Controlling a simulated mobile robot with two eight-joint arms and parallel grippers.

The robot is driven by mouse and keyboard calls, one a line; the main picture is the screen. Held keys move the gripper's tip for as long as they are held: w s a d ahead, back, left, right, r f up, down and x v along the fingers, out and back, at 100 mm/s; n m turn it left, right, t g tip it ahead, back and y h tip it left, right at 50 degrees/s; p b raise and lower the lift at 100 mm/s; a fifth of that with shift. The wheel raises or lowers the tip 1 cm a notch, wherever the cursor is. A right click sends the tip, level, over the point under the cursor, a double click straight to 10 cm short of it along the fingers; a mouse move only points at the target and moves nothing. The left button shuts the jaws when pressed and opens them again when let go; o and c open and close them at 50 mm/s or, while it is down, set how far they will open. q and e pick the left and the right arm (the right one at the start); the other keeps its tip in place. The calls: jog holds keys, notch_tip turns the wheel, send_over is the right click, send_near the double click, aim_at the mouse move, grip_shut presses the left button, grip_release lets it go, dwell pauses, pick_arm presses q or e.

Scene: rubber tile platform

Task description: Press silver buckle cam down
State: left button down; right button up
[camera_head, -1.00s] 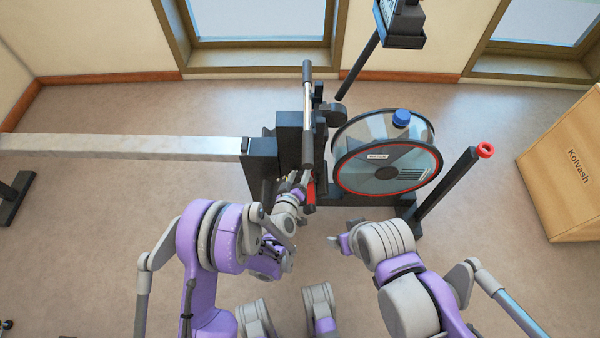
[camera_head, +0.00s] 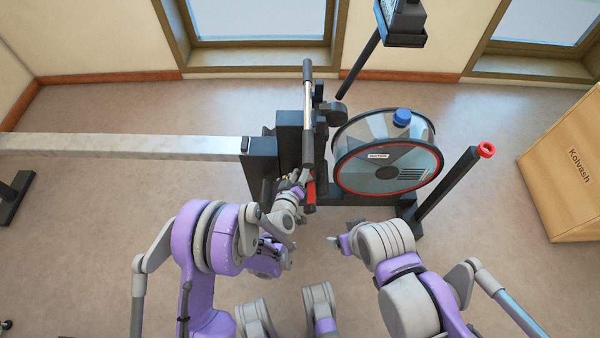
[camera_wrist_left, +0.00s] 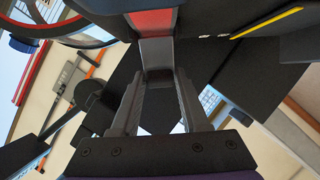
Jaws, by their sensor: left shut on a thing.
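The silver buckle cam (camera_wrist_left: 157,55) shows in the left wrist view, below a red strip (camera_wrist_left: 152,20). My left gripper (camera_wrist_left: 160,78) has its two grey fingers at the cam's lower end and is shut on it. In the head view, my left gripper (camera_head: 299,182) is at the rowing machine's black footplate area, beside a red strap (camera_head: 311,193). There the cam is too small and covered to make out. My right gripper (camera_head: 337,240) is low at the centre, apart from the machine, and its jaw opening is not clear.
The rower's handle (camera_head: 308,110) stands above the left gripper. The round flywheel housing (camera_head: 386,160) is to its right, with a black post (camera_head: 446,190) beyond. A pale rail (camera_head: 120,147) runs left. A wooden box (camera_head: 570,165) stands far right. Floor is clear below the rail.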

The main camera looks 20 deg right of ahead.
pick_arm(q)
jog(key=shift+w+f+m+g+b, duration=0.15)
jog(key=shift+w+m+g+b, duration=0.15)
jog(key=shift+g+b, duration=0.6)
jog(key=shift+w+d+g+h, duration=0.1)
jog(key=shift+w+g+h, duration=0.05)
jog(key=shift+g+h, duration=0.15)
jog(key=m+g, duration=0.1)
jog(key=g, duration=0.1)
jog(key=w+g, duration=0.1)
jog(key=g, duration=0.1)
jog(key=shift+w+d+f+m, duration=0.1)
jog(key=shift+d+f+m, duration=0.05)
jog(key=shift+d+m, duration=0.25)
jog(key=shift+w+d+f+m+g+b, duration=0.15)
jog(key=shift+d+m+g+b, duration=0.1)
jog(key=shift+g, duration=0.5)
jog(key=shift+w+d+f+m+g+b, duration=0.1)
jog(key=shift+w+f+m+g+b, duration=0.15)
jog(key=shift+g, duration=0.45)
jog(key=shift+w+d+f+m+g+b, duration=0.1)
jog(key=shift+d+m+g+b, duration=0.15)
jog(key=shift+g, duration=0.5)
jog(key=shift+s, duration=0.1)
jog(key=shift+c, duration=2.4)
grip_release()
